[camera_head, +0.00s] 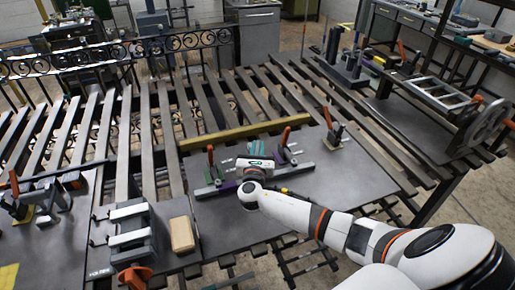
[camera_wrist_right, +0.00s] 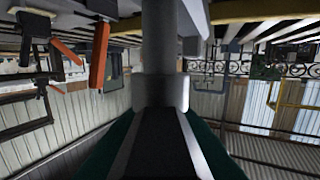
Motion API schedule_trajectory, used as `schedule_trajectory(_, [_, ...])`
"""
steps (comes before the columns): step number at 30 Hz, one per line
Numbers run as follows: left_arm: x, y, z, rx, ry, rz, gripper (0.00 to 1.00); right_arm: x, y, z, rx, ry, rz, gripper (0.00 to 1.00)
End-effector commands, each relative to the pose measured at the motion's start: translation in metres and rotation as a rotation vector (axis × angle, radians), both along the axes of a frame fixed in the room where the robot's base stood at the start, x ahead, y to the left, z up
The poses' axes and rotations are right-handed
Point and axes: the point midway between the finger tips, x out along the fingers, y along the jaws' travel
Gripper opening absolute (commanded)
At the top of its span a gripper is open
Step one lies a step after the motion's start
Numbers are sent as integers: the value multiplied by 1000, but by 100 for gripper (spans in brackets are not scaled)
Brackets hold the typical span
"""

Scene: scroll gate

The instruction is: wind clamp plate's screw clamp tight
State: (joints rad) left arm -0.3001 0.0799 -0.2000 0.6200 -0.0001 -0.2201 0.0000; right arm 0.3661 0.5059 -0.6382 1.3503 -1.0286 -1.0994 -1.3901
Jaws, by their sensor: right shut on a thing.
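The clamp plate (camera_head: 350,180) is a dark flat plate on the slatted bench. Red-handled clamps stand on it: one at left (camera_head: 211,163), one behind my gripper (camera_head: 284,143) and one at right (camera_head: 330,127). My right gripper (camera_head: 256,166) is low over the plate, between the left and middle clamps. In the right wrist view a grey upright piece (camera_wrist_right: 165,45) stands between the fingers, and the gripper is shut on it. It appears to be part of the screw clamp; its grasped end is hidden. My left gripper is not in view.
A yellow bar (camera_head: 240,132) lies along the plate's back edge. At left are a grey vise-like fixture (camera_head: 130,235), a tan block (camera_head: 182,234) and another clamp fixture (camera_head: 40,198). A wheeled fixture (camera_head: 485,122) stands at far right. The plate's right part is clear.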

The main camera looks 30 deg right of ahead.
Motion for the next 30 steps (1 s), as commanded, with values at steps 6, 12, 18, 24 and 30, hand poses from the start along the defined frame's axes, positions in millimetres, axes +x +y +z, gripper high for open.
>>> schedule_trajectory(6, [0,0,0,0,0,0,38,0,-1,2,-3,-3,-2,0])
schedule_trajectory(12, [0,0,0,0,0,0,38,1,-1,2,-2,-3,-1,34])
schedule_trajectory(18, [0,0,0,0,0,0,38,0,0,1,-1,-2,0,38])
schedule_trajectory(24, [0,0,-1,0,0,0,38,-4,4,0,0,-1,2,38])
schedule_trajectory(30, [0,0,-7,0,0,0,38,-29,23,-2,2,-2,4,38])
